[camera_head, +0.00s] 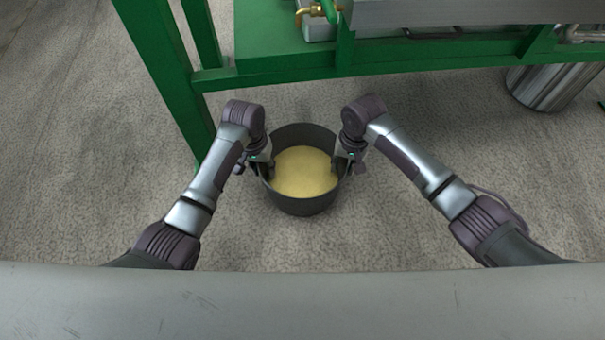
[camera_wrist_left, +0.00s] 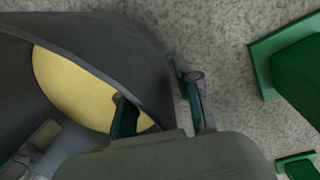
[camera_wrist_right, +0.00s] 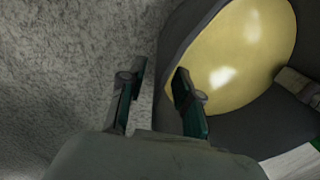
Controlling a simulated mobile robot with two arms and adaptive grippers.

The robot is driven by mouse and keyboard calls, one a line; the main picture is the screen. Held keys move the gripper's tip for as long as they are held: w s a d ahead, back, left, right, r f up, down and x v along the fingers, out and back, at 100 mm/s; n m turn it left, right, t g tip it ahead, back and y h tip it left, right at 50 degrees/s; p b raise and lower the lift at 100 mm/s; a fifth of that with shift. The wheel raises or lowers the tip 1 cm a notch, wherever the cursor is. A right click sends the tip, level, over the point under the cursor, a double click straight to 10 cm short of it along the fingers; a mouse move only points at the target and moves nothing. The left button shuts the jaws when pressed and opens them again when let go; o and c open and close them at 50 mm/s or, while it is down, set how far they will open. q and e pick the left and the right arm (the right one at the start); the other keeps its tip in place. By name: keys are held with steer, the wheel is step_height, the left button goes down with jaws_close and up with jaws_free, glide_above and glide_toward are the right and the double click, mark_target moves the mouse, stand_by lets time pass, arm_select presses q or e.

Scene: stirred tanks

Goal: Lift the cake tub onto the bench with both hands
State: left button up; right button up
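The cake tub (camera_head: 302,206), a dark grey round tub holding a pale yellow mass, stands upright on the floor in the head view. My left gripper (camera_head: 261,162) is at its left rim. In the left wrist view the open fingers (camera_wrist_left: 158,108) straddle the tub wall (camera_wrist_left: 110,42), one inside and one outside. My right gripper (camera_head: 348,160) is at the right rim. In the right wrist view its open fingers (camera_wrist_right: 158,95) straddle the wall (camera_wrist_right: 182,32), with floor showing between the outer finger and the wall. I cannot identify the bench for certain.
A green frame (camera_head: 420,70) with a grey metal surface (camera_head: 450,12) stands just beyond the tub. Its green leg (camera_head: 165,65) is to the left. A shiny metal cylinder (camera_head: 550,85) is under it at right. Brass fittings (camera_head: 310,11) sit above. Open floor lies at both sides.

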arm_select(q)
steer(key=shift+f, duration=0.3)
arm_select(e)
steer(key=shift+f, duration=0.35)
arm_select(q)
steer(key=shift+c, duration=0.3)
arm_select(e)
steer(key=shift+c, duration=0.3)
arm_select(q)
jaws_close()
arm_select(e)
jaws_close()
arm_select(q)
steer(key=shift+w+r, duration=0.1)
steer(key=shift+r, duration=0.1)
arm_select(e)
steer(key=shift+w+r, duration=0.1)
steer(key=shift+r, duration=0.1)
